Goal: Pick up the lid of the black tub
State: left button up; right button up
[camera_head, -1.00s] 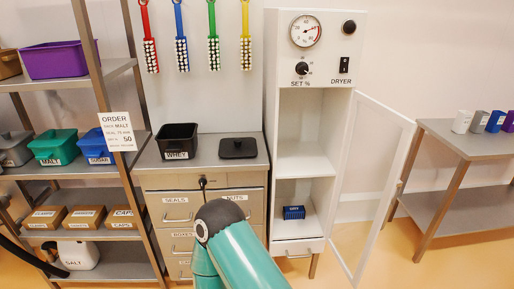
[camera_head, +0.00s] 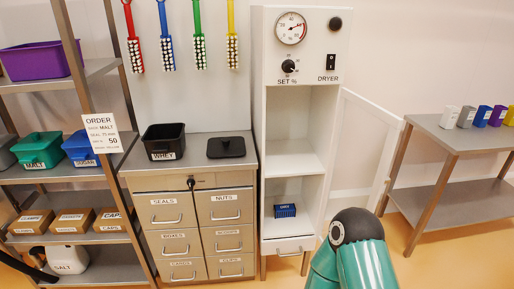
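The black tub (camera_head: 165,145), labelled WHEY, stands open on the left part of the steel counter top. A flat black lid (camera_head: 226,148) with a raised handle lies on the counter to the right of the tub, apart from it. A green arm link of mine shows at the bottom right, in front of the dryer. Neither of my grippers can be made out. A dark piece at the lower left edge may be part of my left arm.
The counter (camera_head: 203,169) has labelled drawers below. The dryer cabinet (camera_head: 300,130) stands to its right, its door (camera_head: 362,165) swung open. A shelf rack (camera_head: 85,181) with tubs and boxes is at left.

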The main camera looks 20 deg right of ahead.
aim_at(230, 147)
jog(key=z, duration=0.1)
jog(key=i, duration=1)
